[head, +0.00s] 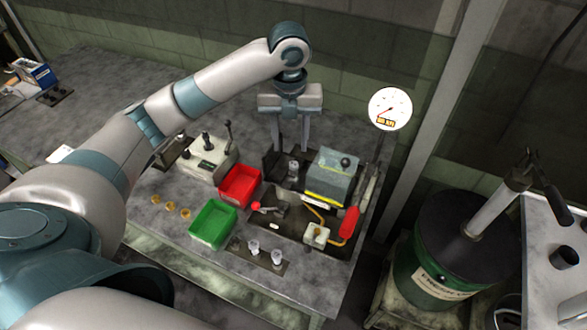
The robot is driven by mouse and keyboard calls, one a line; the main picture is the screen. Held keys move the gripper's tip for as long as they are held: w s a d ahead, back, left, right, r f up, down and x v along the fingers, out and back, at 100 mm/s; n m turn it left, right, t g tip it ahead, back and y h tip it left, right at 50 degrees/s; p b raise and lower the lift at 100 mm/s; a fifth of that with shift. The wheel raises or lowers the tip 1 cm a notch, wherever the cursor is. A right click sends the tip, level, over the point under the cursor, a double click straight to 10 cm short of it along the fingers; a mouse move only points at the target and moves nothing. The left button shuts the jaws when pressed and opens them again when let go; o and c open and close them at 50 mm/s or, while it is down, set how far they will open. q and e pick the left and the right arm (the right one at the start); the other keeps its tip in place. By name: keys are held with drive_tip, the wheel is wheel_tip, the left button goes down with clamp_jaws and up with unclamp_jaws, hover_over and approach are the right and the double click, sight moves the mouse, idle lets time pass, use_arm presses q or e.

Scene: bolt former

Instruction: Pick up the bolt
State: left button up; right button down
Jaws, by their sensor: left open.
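My left gripper (291,150) hangs pointing down over the back of the workbench. Its two fingers are apart and nothing shows held between them. A small grey metal piece (293,168) stands just below the fingertips, beside the grey machine block; it may be the bolt, but it is too small to be sure. A small pale piece (274,226) lies on the dark plate in front of the block and is also too small to name. My right gripper is not in view.
The grey block (337,172) with a black knob stands right of the gripper. A red bin (240,184), a green bin (213,224) and a lever box (208,152) stand left. A red-handled lever (349,224) is at front right. A round gauge (390,108) stands behind.

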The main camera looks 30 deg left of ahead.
sight(294, 163)
use_arm(q)
drive_tip(key=shift+f, duration=0.75)
drive_tip(key=shift+d+f+p, duration=0.15)
drive_tip(key=shift+f+p, duration=0.25)
drive_tip(key=shift+p, duration=0.1)
drive_tip(key=f+p, duration=0.1)
drive_tip(key=f, duration=0.2)
drive_tip(key=shift+w+d+p, duration=0.15)
drive_tip(key=shift+d+p, duration=0.05)
drive_tip(key=shift+p, duration=0.15)
drive_tip(key=shift+f, duration=0.7)
drive_tip(key=shift+c, duration=0.6)
clamp_jaws()
